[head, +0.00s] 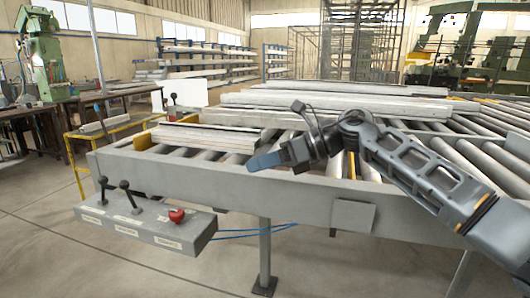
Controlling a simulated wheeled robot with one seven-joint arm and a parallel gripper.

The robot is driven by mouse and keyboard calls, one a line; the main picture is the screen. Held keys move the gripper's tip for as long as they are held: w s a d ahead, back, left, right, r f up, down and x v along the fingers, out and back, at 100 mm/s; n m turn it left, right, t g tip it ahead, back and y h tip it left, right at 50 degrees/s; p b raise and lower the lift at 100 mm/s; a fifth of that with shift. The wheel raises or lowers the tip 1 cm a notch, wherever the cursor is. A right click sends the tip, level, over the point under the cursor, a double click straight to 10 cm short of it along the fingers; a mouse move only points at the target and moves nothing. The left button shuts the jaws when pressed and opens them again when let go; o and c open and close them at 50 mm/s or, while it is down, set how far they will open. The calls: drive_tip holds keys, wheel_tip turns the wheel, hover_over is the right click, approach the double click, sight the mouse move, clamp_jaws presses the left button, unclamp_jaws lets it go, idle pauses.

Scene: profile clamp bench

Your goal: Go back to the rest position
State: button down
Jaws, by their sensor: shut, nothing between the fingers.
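My gripper (265,162) is at the end of my arm, which reaches in from the right of the head view. Its blue-grey fingers are together and hold nothing. They point left, in front of or over the near rail of the roller bench (240,190); I cannot tell the exact gap. A light profile (205,138) lies on the rollers behind and left of my gripper.
A grey control box (150,226) with two black-knobbed levers and a red knob (177,215) juts from the bench's front left. Longer profiles (315,105) lie farther back on the bench. A green machine (42,50) stands far left. The floor in front is clear.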

drive_tip(key=s+a+f+m+t+y, duration=0.25)
drive_tip(key=s+m+t+y, duration=0.2)
drive_tip(key=s+m, duration=0.35)
drive_tip(key=s+a+f+m+t+y, duration=0.2)
drive_tip(key=s+a+m+t+y, duration=0.15)
drive_tip(key=s+m+y, duration=0.4)
drive_tip(key=s+d+f+m+t+h, duration=0.6)
drive_tip(key=s+d+m+t+h, duration=0.15)
drive_tip(key=s+m+h, duration=0.45)
drive_tip(key=s+d+f+m+t+h, duration=0.6)
drive_tip(key=s+d+m+h, duration=0.25)
drive_tip(key=m, duration=0.65)
drive_tip(key=s+d+f+m+g+h, duration=0.1)
drive_tip(key=s+d+m+g+h, duration=0.1)
drive_tip(key=s+d, duration=0.4)
drive_tip(key=s+d+m+g+h, duration=0.3)
drive_tip(key=s+d+m+g, duration=0.2)
drive_tip(key=s, duration=0.9)
drive_tip(key=shift+s+d+f, duration=0.15)
drive_tip(key=shift+d+f, duration=0.2)
drive_tip(key=shift+d, duration=0.35)
drive_tip(key=shift+g, duration=0.25)
